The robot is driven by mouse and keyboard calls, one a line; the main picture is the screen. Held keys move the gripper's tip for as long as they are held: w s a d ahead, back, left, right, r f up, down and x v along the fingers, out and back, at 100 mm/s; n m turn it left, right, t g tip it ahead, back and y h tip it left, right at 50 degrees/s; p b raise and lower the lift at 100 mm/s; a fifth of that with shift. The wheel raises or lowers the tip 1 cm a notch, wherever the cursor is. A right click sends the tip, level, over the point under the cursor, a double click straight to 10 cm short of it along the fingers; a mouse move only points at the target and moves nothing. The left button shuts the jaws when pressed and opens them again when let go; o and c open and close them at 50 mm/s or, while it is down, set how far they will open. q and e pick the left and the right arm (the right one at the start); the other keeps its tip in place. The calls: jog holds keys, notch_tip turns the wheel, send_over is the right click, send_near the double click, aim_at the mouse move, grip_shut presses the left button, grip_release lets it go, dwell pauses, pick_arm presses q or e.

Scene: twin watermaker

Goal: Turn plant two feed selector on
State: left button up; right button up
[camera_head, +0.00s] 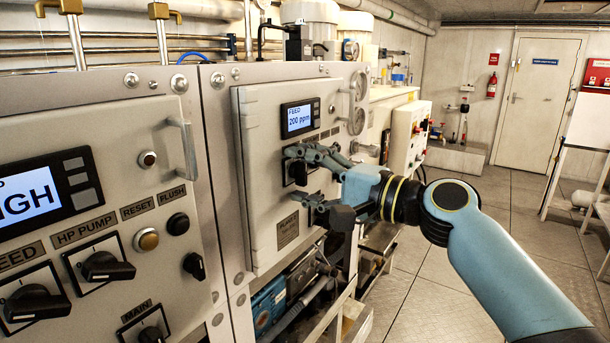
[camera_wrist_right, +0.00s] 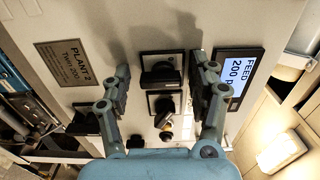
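The plant two panel (camera_head: 262,190) stands in the middle of the head view. It also fills the right wrist view, turned sideways, with its "PLANT 2" plate (camera_wrist_right: 72,65). A black selector knob (camera_wrist_right: 162,75) sits on a dark square plate between my right fingertips; its place below the "FEED" display suggests the feed selector, but its label is not readable. My right gripper (camera_wrist_right: 163,72) is open, with one finger on each side of this knob and visible gaps. In the head view my right gripper (camera_head: 294,177) partly hides the panel's knobs. My left gripper is not in view.
A second black knob (camera_wrist_right: 165,108) sits close beside the first. The display (camera_head: 298,118) reads "FEED 200 ppm". The plant one panel (camera_head: 95,210) at the left has its own "FEED" and "HP PUMP" knobs. A metal handle (camera_head: 182,148) sticks out there. Open floor lies at the right.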

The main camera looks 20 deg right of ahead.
jog(key=shift+s+d, duration=0.15)
jog(key=v, duration=1.1)
jog(key=shift+s+d, duration=0.2)
jog(key=shift+s, duration=0.05)
